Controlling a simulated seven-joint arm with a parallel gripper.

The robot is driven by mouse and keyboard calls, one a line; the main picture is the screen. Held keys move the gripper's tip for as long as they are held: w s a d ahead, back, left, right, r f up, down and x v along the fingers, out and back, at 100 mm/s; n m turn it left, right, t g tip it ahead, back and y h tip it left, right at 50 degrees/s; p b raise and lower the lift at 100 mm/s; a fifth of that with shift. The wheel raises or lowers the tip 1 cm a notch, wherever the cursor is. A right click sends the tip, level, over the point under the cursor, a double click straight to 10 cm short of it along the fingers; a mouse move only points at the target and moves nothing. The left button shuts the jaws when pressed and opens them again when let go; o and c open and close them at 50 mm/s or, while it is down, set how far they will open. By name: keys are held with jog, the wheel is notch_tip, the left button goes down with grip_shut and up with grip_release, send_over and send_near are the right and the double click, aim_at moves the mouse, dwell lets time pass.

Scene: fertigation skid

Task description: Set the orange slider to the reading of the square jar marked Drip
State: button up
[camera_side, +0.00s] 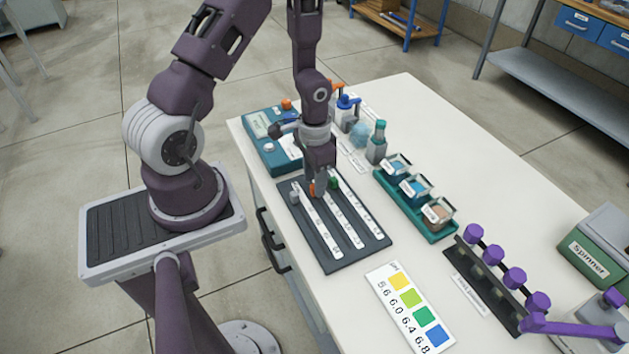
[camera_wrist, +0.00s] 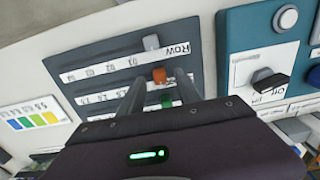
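The orange slider (camera_wrist: 159,75) sits near one end of the middle scale on the dark slider board (camera_side: 338,262), between a grey slider (camera_wrist: 151,42) and a green slider (camera_wrist: 167,100). My gripper (camera_wrist: 160,77) is low over the board. Its fingers stand apart on either side of the orange slider, with gaps showing; contact is not clear. In the side view the orange slider (camera_side: 312,189) is partly hidden by my gripper (camera_side: 318,191). Three square jars, a back one (camera_side: 397,164), a middle one (camera_side: 415,186) and a front one (camera_side: 438,211), stand in a teal tray (camera_side: 385,185). Their labels are too small to read.
A pH colour card (camera_side: 410,305) shows yellow 5.6, lime 6.0, green 6.4 and blue 6.8. A dark rack (camera_side: 480,285) holds purple-capped vials at the right. A teal meter box (camera_side: 265,150) and bottles, including a green-capped one (camera_side: 377,143), stand behind the board.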

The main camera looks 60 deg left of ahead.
jog(key=shift+f, duration=0.5)
grip_shut()
dwell(1.0)
jog(key=shift+d, duration=0.1)
